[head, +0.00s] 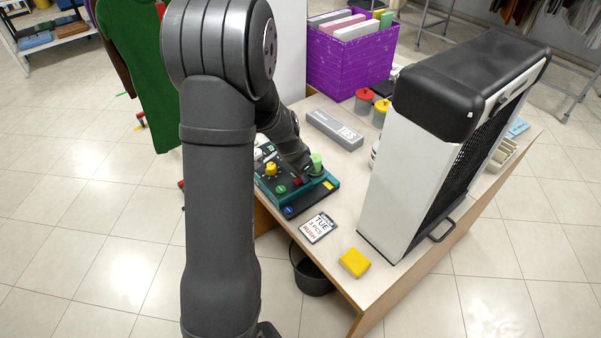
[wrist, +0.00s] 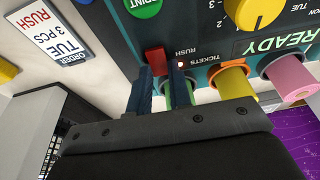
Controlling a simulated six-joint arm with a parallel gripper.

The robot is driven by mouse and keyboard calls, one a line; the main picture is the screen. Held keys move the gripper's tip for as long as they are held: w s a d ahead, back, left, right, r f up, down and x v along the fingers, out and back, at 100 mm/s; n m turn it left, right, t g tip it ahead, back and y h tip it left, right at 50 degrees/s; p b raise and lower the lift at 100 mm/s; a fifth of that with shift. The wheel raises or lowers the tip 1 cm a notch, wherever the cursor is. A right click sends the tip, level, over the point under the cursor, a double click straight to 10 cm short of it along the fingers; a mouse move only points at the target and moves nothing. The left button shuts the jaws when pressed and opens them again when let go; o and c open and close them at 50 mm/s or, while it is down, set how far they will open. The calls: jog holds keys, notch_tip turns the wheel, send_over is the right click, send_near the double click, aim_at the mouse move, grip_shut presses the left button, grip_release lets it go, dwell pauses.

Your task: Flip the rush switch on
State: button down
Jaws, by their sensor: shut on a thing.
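The control panel (head: 290,190) is a dark teal box on the table. In the wrist view its red rush switch (wrist: 155,60) sits beside the RUSH label (wrist: 185,51). A small round lamp (wrist: 180,64) beside the switch shows a pale reddish spot; I cannot tell for sure whether it is lit. My gripper (wrist: 160,78) is at the panel, its two dark fingers at the red switch and shut on it. The fingers hide part of the switch, so its on or off position is unclear. In the head view my arm covers part of the panel.
Close beside the fingers are a green peg (wrist: 190,93), a yellow peg (wrist: 234,82) and a pink peg (wrist: 290,78). A yellow dial (wrist: 252,10) and a green PRINT button (wrist: 144,5) are nearby. A tall white-and-black unit (head: 405,170) stands right. An order card (head: 318,228) lies in front.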

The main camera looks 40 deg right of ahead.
jog(key=c, duration=1.3)
grip_release()
jog(key=shift+r, duration=0.1)
jog(key=v, duration=1.7)
jog(key=shift+r, duration=0.15)
jog(key=x, duration=1.7)
jog(key=shift+f, duration=0.25)
jog(key=shift+r, duration=0.15)
